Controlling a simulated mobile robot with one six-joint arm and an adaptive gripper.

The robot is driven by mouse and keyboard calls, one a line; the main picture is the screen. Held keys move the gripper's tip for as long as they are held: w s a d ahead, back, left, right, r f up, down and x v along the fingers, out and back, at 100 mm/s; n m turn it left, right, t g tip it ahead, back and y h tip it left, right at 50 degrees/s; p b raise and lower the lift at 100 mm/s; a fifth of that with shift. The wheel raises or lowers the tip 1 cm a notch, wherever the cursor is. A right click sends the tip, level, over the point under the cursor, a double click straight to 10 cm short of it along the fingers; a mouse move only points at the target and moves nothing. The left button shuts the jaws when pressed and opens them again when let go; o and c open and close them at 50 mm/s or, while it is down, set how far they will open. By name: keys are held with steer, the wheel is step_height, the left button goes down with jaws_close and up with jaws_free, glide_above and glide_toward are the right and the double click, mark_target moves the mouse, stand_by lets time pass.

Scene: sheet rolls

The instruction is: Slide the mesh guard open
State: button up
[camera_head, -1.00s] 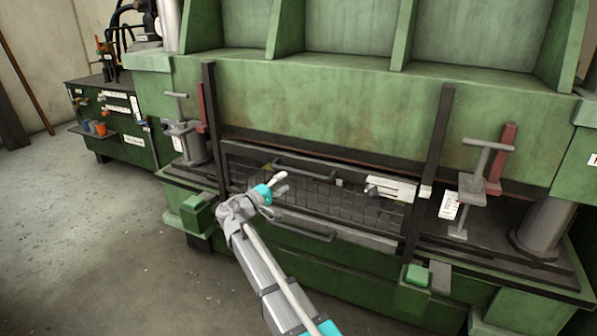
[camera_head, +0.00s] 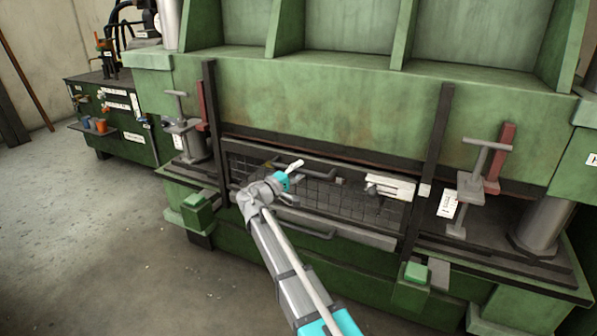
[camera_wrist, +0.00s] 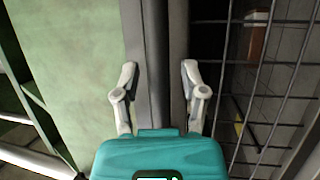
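The dark mesh guard (camera_head: 365,208) spans the opening low on the front of the green press, between two upright dark rails. A dark bar handle (camera_head: 326,176) crosses its upper part, and another bar handle (camera_head: 308,232) sits at its lower edge. My gripper (camera_head: 291,170) is in front of the guard's left half and hides part of it. In the wrist view my gripper (camera_wrist: 158,75) is open, with one finger on each side of a dark grey bar (camera_wrist: 158,50). Mesh shows right of that bar. I cannot tell whether the fingers touch it.
A pale latch-like bar (camera_head: 390,186) lies across the guard's upper right. Green blocks (camera_head: 196,207) and (camera_head: 417,272) stick out at the press's lower front. A clamp-like fitting (camera_head: 478,185) stands at right. A dark green cabinet (camera_head: 118,120) stands left; the floor at left is clear.

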jaws_close()
steer(key=shift+r, duration=0.1)
step_height(320, 180, up, 24)
steer(key=p, duration=2.4)
steer(key=shift+o, duration=0.9)
jaws_free()
steer(key=shift+f, duration=0.2)
